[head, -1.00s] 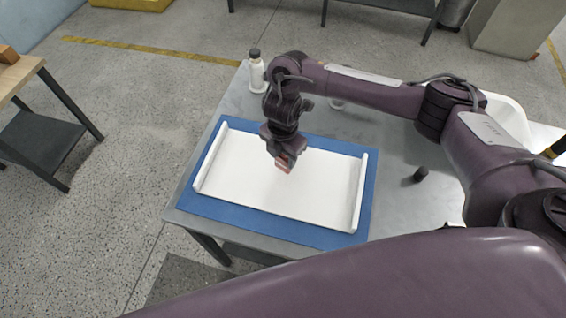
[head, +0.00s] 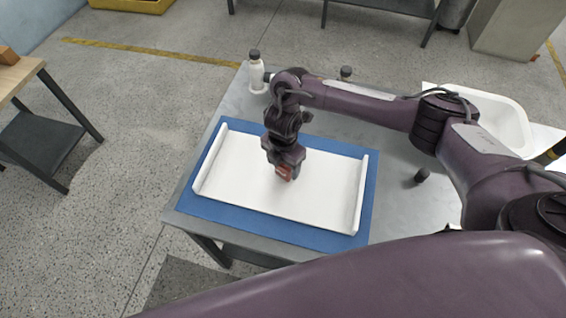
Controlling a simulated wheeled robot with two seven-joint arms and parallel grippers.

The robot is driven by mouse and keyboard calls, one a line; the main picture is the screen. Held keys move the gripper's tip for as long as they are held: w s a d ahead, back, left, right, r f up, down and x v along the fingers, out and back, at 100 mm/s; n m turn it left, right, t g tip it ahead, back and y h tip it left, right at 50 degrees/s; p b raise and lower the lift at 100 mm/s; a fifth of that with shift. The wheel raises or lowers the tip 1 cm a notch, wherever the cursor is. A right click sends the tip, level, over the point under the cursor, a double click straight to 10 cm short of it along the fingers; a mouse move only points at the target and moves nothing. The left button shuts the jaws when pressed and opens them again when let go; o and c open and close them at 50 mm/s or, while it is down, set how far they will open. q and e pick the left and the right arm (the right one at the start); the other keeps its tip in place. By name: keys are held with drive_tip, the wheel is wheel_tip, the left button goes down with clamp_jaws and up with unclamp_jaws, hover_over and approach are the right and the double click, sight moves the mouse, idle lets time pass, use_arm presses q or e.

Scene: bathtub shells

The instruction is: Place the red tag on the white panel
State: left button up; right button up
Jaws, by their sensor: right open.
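The white panel (head: 237,192), with a raised lip at its left and right ends, lies on a blue mat (head: 270,232) on the grey table. My right gripper (head: 285,174) points down over the middle of the panel, with its jaws open. The small red tag (head: 284,173) is at the fingertips, partly hidden by them. It appears at or very close to the panel surface; I cannot tell whether it touches. My left gripper is not in view.
A white bottle with a dark cap (head: 256,74) stands at the table's back left corner. A second dark-capped bottle (head: 346,73) is behind my right arm. A small dark object (head: 422,175) sits right of the mat. A white tub shell (head: 490,118) is at the right.

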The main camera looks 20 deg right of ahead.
drive_tip(key=shift+r, duration=0.3)
wheel_tip(320, 180, up, 12)
drive_tip(key=p, duration=0.3)
drive_tip(key=shift+f, duration=0.15)
idle(0.3)
